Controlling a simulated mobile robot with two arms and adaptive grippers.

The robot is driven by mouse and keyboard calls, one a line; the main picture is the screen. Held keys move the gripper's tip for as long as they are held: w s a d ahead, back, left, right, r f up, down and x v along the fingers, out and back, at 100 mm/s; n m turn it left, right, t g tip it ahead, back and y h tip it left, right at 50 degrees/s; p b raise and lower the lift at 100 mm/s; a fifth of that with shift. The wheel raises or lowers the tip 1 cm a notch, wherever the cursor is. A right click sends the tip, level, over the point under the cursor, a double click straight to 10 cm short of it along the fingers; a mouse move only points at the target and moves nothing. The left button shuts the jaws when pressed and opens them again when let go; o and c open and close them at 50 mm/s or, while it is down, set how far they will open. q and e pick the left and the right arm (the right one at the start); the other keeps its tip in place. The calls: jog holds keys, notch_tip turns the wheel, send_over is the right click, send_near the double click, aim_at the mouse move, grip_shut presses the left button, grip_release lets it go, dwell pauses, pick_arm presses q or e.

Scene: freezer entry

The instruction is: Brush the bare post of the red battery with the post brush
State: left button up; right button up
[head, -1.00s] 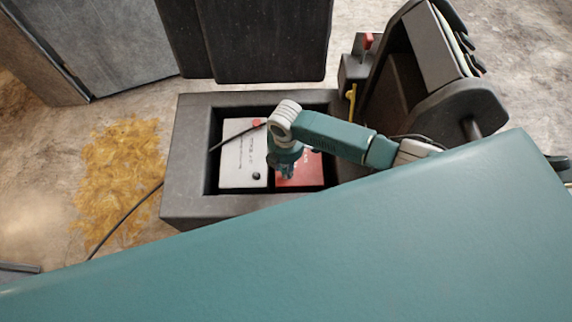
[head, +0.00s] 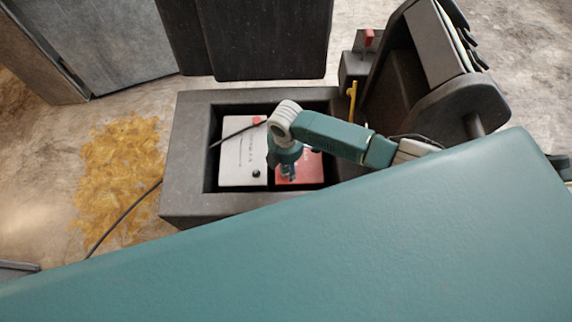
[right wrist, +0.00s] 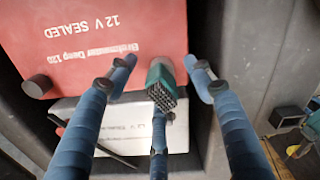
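The red battery (head: 300,168) sits in the right half of the dark tray and fills the top of the right wrist view (right wrist: 105,35). A dark post (right wrist: 38,86) stands at its left corner there. My right gripper (head: 290,174) is low over the battery's near left corner. In the right wrist view its three blue fingers close around a teal block with a bristle-like grid face, which looks like the post brush (right wrist: 162,86). A pale rounded part behind it may be the bare post; contact is hard to tell. My left gripper is not in view.
A white battery (head: 238,160) with a red-capped post lies beside the red one. The tray's raised rim (head: 185,180) surrounds both. A black cable (head: 125,215) runs over the rim. A yellow upright piece (head: 352,95) and dark machinery stand to the right.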

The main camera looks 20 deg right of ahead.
notch_tip(320, 180, up, 12)
dwell(0.6)
dwell(0.4)
